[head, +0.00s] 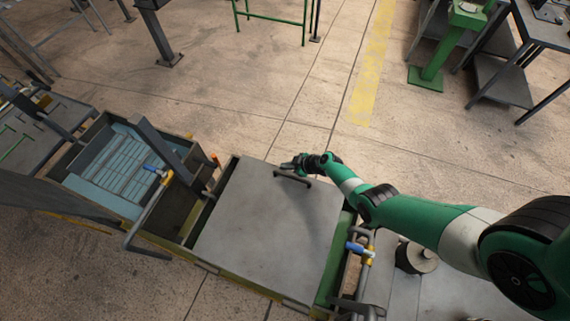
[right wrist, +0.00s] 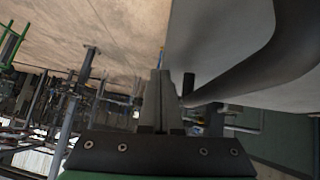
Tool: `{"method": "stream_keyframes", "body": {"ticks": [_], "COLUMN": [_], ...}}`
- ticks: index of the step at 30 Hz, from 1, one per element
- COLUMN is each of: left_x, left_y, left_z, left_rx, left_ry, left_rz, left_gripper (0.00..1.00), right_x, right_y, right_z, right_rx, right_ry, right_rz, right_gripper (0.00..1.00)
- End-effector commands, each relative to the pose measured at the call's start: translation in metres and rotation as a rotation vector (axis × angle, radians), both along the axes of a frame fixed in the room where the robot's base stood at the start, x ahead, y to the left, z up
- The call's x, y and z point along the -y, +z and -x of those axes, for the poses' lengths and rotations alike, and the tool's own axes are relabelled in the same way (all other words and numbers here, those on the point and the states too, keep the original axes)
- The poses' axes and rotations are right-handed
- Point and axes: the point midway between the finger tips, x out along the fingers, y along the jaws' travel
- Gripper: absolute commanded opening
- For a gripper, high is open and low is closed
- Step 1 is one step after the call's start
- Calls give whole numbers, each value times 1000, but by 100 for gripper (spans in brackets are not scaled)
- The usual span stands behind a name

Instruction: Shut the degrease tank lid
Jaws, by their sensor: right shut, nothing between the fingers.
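The degrease tank lid (head: 265,225) is a broad grey plate lying over the tank (head: 332,285) in the head view. It looks flat or nearly so; I cannot tell whether it is fully flush. A dark bar handle (head: 293,179) sits near its far edge. My right gripper (head: 288,165) is at that far edge, just beyond the handle. In the right wrist view the gripper (right wrist: 158,85) is shut and empty, with the curved dark handle (right wrist: 270,55) beside it on the right and the grey lid surface (right wrist: 205,40) behind. My left gripper is out of view.
An open tank with blue slatted contents (head: 115,165) stands left of the lid. Pipes with blue-handled valves (head: 355,248) flank the lid. A round grey weight-like object (head: 417,258) lies under my right arm.

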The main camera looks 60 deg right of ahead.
Motion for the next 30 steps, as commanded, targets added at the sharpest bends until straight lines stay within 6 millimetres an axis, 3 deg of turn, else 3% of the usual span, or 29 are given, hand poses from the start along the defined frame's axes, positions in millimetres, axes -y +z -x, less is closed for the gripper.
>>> {"method": "stream_keyframes", "body": {"ticks": [7, 13, 21, 30], "left_x": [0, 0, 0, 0], "left_y": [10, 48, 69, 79], "left_z": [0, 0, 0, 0], "left_rx": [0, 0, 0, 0], "left_ry": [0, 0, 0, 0], "left_rz": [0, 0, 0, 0], "left_gripper": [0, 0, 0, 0], "right_x": [-1, -7, -2, 0], "right_y": [11, 56, 90, 111], "right_z": [-1, -4, 42, 66], "right_rx": [1, 0, 2, 0], "right_ry": [2, 14, 10, 11], "right_rz": [1, 1, 0, 0], "right_gripper": [0, 0, 0, 0]}}
